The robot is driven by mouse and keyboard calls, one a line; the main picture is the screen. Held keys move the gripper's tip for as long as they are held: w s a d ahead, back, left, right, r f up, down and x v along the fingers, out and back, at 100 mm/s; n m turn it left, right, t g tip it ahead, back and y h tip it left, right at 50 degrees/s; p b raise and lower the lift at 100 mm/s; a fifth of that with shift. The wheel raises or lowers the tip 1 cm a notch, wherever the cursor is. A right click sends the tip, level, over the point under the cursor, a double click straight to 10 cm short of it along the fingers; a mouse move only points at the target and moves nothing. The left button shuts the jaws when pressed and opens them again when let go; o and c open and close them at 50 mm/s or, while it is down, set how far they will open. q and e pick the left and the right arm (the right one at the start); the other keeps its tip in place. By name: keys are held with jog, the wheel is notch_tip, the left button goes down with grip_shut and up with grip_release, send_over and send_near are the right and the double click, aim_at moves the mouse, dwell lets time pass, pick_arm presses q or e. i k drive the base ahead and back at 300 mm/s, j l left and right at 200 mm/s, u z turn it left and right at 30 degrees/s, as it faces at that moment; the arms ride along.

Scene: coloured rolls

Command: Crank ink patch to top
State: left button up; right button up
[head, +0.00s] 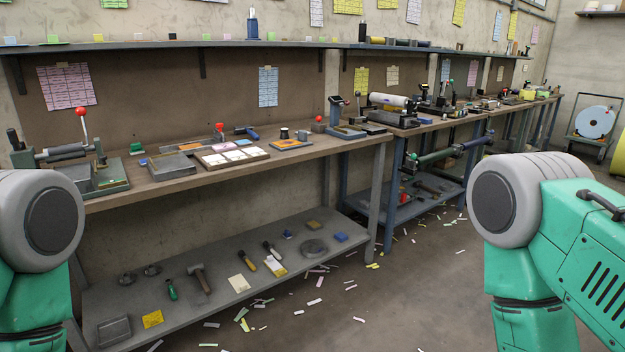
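I cannot make out an ink patch for certain. A small press with a grey roller (68,151) and a red-knobbed lever (82,113) stands at the left end of the long bench. A machine with a pale roll (388,99) stands farther right on the second bench. A dark roller with green ends (441,156) is mounted at that bench's front, below its top. Which of these carries a patch or a crank is too small to tell. My green and grey arms show at the left and right edges. Both grippers are out of the picture.
The wooden bench (135,190) holds trays, pads and a lever tool. Its lower shelf (200,320) holds a hammer, brushes and small blocks. A wall shelf (290,44) runs above. The floor (420,270) at centre right is open, with paper scraps. A disc cart (594,124) stands at the far right.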

aim_at(387, 99)
jog(key=i+l+u, duration=0.2)
jog(key=i+l, duration=0.15)
jog(key=l, duration=0.75)
jog(key=i+l+u, duration=0.15)
jog(key=i+l, duration=0.15)
jog(key=l, duration=0.8)
jog(key=i+l+u, duration=0.2)
jog(key=l, duration=0.95)
jog(key=i+l+u, duration=0.2)
jog(key=l, duration=1)
jog(key=l+u, duration=0.2)
jog(key=l, duration=0.95)
